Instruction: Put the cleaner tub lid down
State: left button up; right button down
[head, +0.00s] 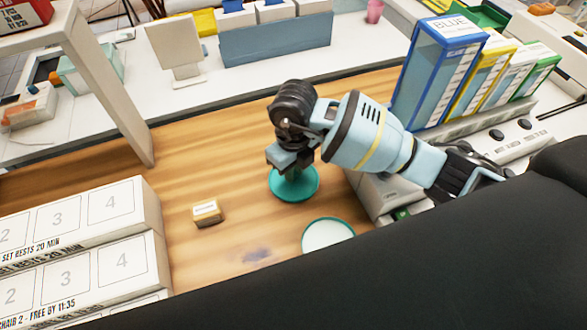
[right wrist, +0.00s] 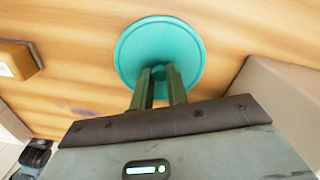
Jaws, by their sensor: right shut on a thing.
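The teal round lid (head: 294,190) is under my right gripper (head: 291,168), flat side level, at or just above the wooden desk top; I cannot tell whether it touches. In the right wrist view the two fingers (right wrist: 160,75) are close together over the middle of the lid (right wrist: 155,45), shut on it. The grip point itself is mostly hidden. A round white tub with a teal rim (head: 328,235) stands to the lower right of the lid, apart from it, partly cut off by my dark body part. My left gripper is not in view.
A small tan block with a white label (head: 207,212) lies left of the lid. White numbered boxes (head: 85,225) stand at the left. A grey-white device (head: 375,195) is close on the right, with coloured binders (head: 440,70) behind. Bare wood lies between block and lid.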

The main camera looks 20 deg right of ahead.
jog(key=shift+f, duration=0.35)
jog(key=shift+f, duration=0.15)
jog(key=c, duration=1.4)
grip_release()
notch_tip(320, 180, up, 12)
jog(key=shift+r+p, duration=0.15)
jog(key=shift+p, duration=0.25)
